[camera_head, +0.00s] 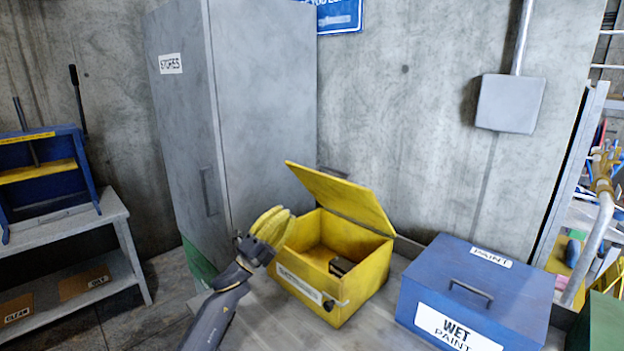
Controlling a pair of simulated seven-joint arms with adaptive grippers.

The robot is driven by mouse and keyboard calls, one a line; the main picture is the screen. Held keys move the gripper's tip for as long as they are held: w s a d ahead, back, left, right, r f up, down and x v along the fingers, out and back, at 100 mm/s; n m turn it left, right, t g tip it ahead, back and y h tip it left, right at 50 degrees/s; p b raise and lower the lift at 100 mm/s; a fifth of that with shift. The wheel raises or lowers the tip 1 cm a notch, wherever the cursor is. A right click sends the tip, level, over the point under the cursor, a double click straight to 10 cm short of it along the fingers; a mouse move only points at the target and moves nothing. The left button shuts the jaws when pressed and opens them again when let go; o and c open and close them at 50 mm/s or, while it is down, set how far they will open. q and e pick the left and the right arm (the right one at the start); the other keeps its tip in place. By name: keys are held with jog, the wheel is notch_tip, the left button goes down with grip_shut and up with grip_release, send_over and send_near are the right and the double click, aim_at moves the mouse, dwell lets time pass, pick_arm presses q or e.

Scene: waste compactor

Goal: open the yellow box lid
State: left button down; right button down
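The yellow box (350,297) stands on the grey bench top, with a label and a small latch on its front. The fingers hold nothing visible. My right gripper is not in view.
A blue paint box (475,295) with a handle stands close to the right of the yellow box. A tall grey cabinet (240,110) stands behind and to the left. A concrete wall (410,110) is behind. Low shelving (75,230) is at far left.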

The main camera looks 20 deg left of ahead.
aim_at(311, 173)
pick_arm(q)
jog(key=shift+n+t+y, duration=0.5)
jog(key=shift+n+y, duration=0.2)
jog(key=x, duration=1.2)
jog(key=shift+w+a+r, duration=0.2)
jog(key=shift+w+a, duration=0.05)
jog(key=shift+w, duration=0.3)
jog(key=shift+r, duration=0.1)
